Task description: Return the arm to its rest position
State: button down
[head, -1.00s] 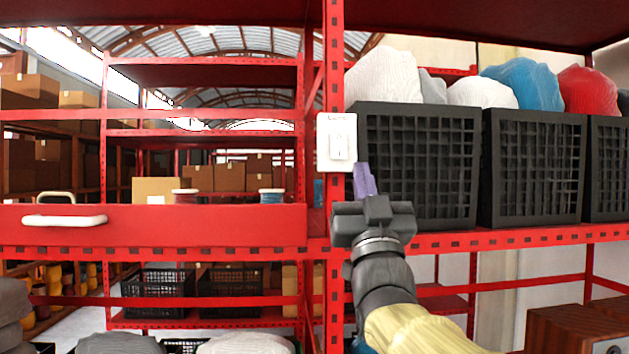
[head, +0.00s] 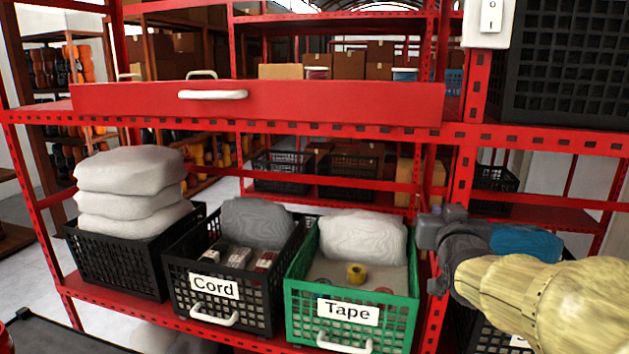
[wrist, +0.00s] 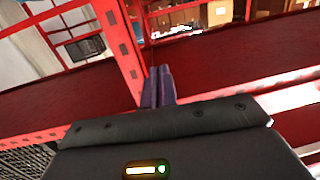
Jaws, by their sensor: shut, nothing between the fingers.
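My arm reaches in from the right edge of the head view, with a pale yellow sleeve and dark grey links. My gripper (head: 437,225) is in front of the red shelf post, to the right of the green Tape crate (head: 413,312). Its fingers cannot be made out in the head view. In the wrist view the two purple fingers of my gripper (wrist: 158,88) lie together, shut and empty, with red shelf beams beyond them.
A black Cord crate (head: 180,312) and another black crate (head: 115,262) with stacked sacks stand on the lower shelf. A red drawer (head: 330,108) with a white handle is above. A white switch (head: 489,18) is on the post at upper right. Red posts stand close to my arm.

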notch_tip(320, 180, down, 11)
jog(key=s+a+g+y, duration=0.1)
jog(key=s+a+g, duration=0.1)
jog(key=a+g, duration=0.15)
jog(key=s+a+f+n+g+y, duration=0.1)
jog(key=s+a+f+g, duration=0.1)
jog(key=s+f+g, duration=0.3)
jog(key=s+a+f+n+g+y, duration=0.1)
jog(key=s+a+f+g, duration=0.2)
jog(key=s+f, duration=0.9)
notch_tip(320, 180, down, 3)
jog(key=g, duration=0.3)
jog(key=shift+s+r, duration=0.15)
jog(key=shift+r, duration=0.05)
